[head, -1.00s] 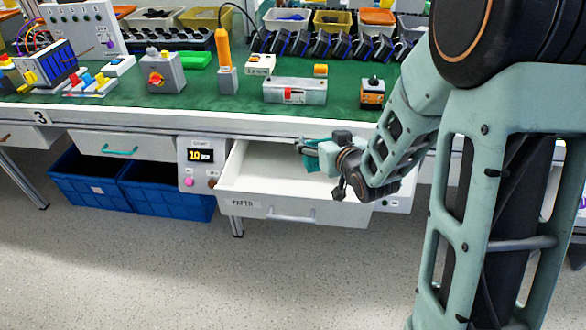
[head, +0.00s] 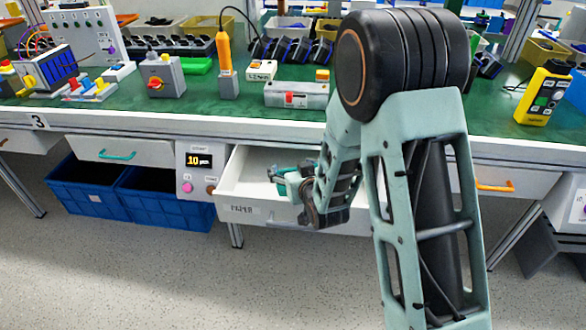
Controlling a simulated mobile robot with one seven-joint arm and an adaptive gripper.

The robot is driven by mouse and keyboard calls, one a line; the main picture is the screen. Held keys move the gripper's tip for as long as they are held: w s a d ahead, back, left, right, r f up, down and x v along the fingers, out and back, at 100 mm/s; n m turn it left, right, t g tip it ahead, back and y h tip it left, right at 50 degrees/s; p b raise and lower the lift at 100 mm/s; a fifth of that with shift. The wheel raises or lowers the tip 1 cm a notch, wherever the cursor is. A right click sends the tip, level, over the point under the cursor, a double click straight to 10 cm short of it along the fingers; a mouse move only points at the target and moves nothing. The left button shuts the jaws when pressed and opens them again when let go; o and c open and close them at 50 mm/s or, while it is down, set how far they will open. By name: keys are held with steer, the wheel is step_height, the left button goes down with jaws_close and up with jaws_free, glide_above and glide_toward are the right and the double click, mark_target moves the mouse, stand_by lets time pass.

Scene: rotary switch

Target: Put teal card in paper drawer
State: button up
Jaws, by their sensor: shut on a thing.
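The paper drawer (head: 240,196), white with a dark label on its front, is pulled open under the green-topped bench. My gripper (head: 283,176) is at the drawer opening, towards its front and right of the middle. It is shut on the teal card (head: 291,177), a small teal patch between and beside the fingers. Most of the card is hidden by the gripper. I cannot tell whether the card touches the drawer floor. My arm hides the drawer's right part.
A shut drawer with a teal handle (head: 117,155) and a counter panel (head: 199,165) are to the left. Blue crates (head: 150,192) stand below on the floor. A shut drawer with an orange handle (head: 495,186) is to the right. The floor in front is clear.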

steer(key=shift+f+b, duration=0.35)
steer(key=shift+b, duration=0.2)
steer(key=shift+f+b, duration=0.25)
steer(key=shift+b, duration=0.05)
steer(key=o, duration=0.9)
steer(key=shift+o, duration=0.2)
steer(key=shift+r, duration=0.1)
